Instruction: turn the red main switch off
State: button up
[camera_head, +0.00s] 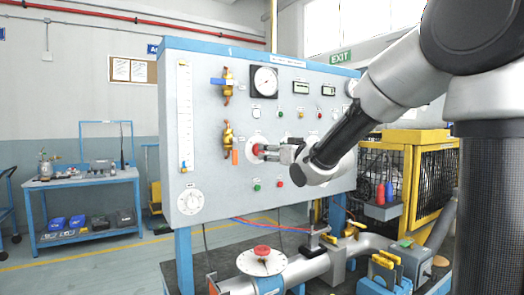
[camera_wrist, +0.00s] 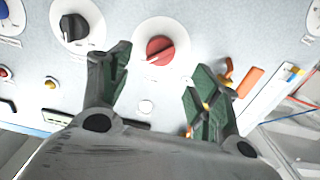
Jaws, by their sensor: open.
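The red main switch (camera_wrist: 160,50) is a round red knob on a white disc. In the wrist view it sits just beyond and between the fingertips of my gripper (camera_wrist: 160,75). The gripper is open, with one green-padded finger to each side, and nothing is held. In the head view the red switch (camera_head: 257,149) shows on the grey panel (camera_head: 210,120), at the tip of my gripper (camera_head: 277,151). I cannot tell from these views whether the fingers touch the knob. The handle's exact angle is hard to read.
A black knob (camera_wrist: 74,28) is beside the switch in the wrist view. An orange-handled valve (camera_head: 235,157) is close left of the switch in the head view. Green (camera_head: 257,187) and red (camera_head: 280,183) buttons lie below. Pipework (camera_head: 300,268) stands in front of the panel's base.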

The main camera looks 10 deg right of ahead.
jog(key=x, duration=0.7)
jog(key=c, duration=1)
